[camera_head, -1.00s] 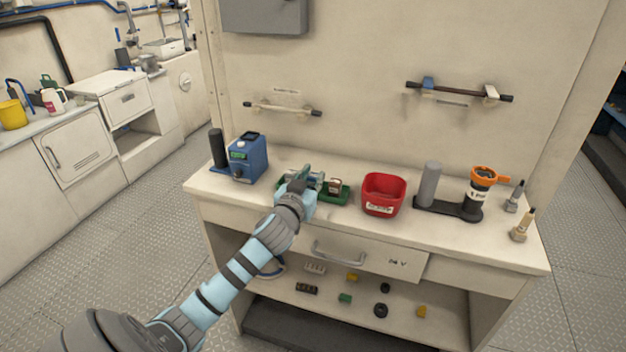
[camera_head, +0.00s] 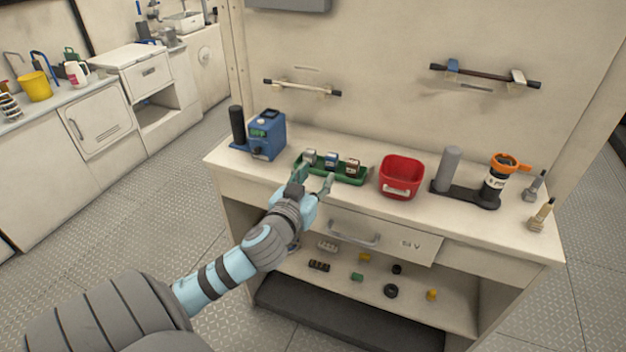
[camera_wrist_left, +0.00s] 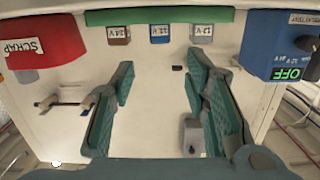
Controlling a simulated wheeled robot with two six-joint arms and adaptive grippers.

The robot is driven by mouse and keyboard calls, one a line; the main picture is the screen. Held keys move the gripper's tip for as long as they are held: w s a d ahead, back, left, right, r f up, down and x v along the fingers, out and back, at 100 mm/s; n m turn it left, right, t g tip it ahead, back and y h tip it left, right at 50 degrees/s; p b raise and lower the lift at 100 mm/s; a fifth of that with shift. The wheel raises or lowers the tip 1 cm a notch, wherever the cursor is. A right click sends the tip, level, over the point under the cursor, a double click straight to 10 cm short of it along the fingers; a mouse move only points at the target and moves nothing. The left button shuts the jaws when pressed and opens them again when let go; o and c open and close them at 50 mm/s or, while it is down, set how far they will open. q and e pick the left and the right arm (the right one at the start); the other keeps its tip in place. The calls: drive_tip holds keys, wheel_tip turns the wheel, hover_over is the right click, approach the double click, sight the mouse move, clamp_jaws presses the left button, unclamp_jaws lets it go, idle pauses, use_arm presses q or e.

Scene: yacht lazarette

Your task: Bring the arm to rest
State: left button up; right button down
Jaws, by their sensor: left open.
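My left gripper (camera_head: 314,182) is open and empty, just in front of the green tray (camera_head: 345,179) on the bench. It also shows in the left wrist view (camera_wrist_left: 163,88), its two teal fingers spread apart with nothing between them. The tray holds three small blocks: a grey one (camera_head: 309,157), a blue one (camera_head: 331,160) and a brown one (camera_head: 352,167). In the left wrist view their labels read 12 V on the grey and blue blocks and 24 V on the brown one. My right gripper is not in view.
A blue device (camera_head: 267,136) with a green display reading OFF stands left of the tray. A red SCRAP bin (camera_head: 401,178) stands right of it. Farther right are a dark stand with an orange-topped cylinder (camera_head: 497,182) and two small fittings. A shelf below holds several small parts.

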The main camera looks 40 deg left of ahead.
use_arm(q)
drive_tip(key=shift+v, duration=1)
